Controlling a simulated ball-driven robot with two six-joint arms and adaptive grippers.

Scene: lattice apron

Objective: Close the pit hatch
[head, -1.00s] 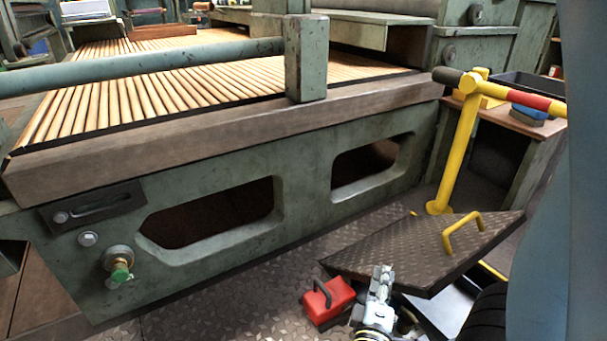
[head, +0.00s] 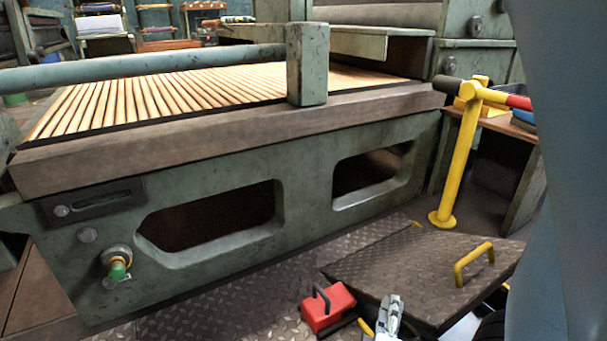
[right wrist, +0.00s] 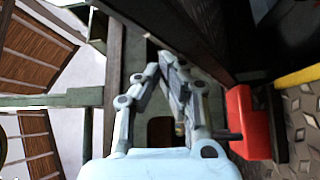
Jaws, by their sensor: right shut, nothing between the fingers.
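The pit hatch is a dark tread-plate lid (head: 405,268) with a yellow handle (head: 474,262), at the lower right of the head view. It is tilted, and its near edge stands above the floor. My right gripper (head: 389,308) is at the lid's near left edge, shut and empty; I cannot tell whether it touches the lid. It also shows in the right wrist view (right wrist: 167,68), beside a dark panel (right wrist: 190,22) that may be the lid. The pit is mostly hidden. My left gripper is out of view.
A red box with a black handle (head: 328,308) stands on the floor just left of the lid; it also shows in the right wrist view (right wrist: 249,122). A yellow post (head: 455,170) rises behind the lid. A green machine frame (head: 305,215) bounds the left.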

